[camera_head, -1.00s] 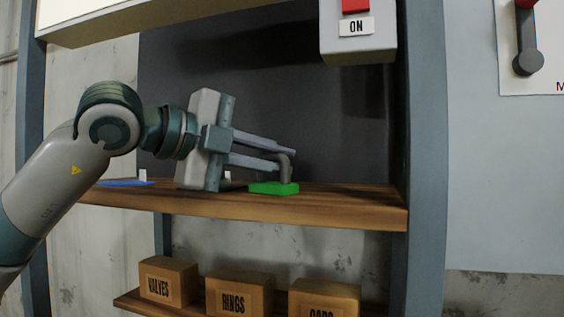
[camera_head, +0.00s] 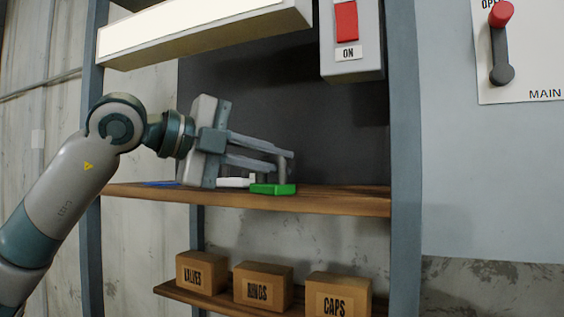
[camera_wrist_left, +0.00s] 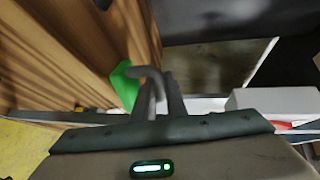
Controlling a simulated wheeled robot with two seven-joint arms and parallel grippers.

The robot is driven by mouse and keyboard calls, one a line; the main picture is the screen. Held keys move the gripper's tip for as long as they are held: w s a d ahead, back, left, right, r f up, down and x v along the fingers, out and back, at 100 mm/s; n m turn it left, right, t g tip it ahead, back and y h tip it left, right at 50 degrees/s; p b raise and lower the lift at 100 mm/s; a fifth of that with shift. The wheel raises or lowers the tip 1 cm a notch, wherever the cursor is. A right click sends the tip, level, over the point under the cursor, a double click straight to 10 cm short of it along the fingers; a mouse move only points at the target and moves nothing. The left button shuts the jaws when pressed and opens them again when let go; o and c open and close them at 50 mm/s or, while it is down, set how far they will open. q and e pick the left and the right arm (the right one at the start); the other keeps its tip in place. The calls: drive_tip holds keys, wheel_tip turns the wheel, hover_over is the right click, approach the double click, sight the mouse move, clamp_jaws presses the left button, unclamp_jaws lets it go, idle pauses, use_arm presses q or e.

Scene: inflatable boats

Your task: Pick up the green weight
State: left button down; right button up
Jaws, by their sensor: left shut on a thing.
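The green weight (camera_head: 273,189) has a flat green base and a grey upright handle. It is at the front edge of the wooden shelf; I cannot tell whether its base is clear of the board. My left gripper (camera_head: 286,164) reaches in from the left and is shut on the handle, above the base. In the left wrist view the green base (camera_wrist_left: 124,86) shows beside the fingers (camera_wrist_left: 158,88), and part of the weight is hidden behind them. My right gripper is in neither view.
The wooden shelf (camera_head: 340,201) has a blue flat item (camera_head: 161,184) and a white item (camera_head: 236,182) to the left. A switch box (camera_head: 352,62) hangs above at right. Blue-grey posts (camera_head: 405,150) bound the shelf. Labelled boxes (camera_head: 338,296) stand on the lower shelf.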

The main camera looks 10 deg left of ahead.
use_arm(q)
drive_tip(key=shift+s+f, duration=0.15)
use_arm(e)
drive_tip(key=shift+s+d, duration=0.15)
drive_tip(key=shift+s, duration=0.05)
use_arm(q)
drive_tip(key=shift+a, duration=0.1)
drive_tip(key=c, duration=1.7)
unclamp_jaws()
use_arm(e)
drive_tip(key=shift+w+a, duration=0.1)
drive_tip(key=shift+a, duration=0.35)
use_arm(q)
drive_tip(key=shift+a, duration=0.15)
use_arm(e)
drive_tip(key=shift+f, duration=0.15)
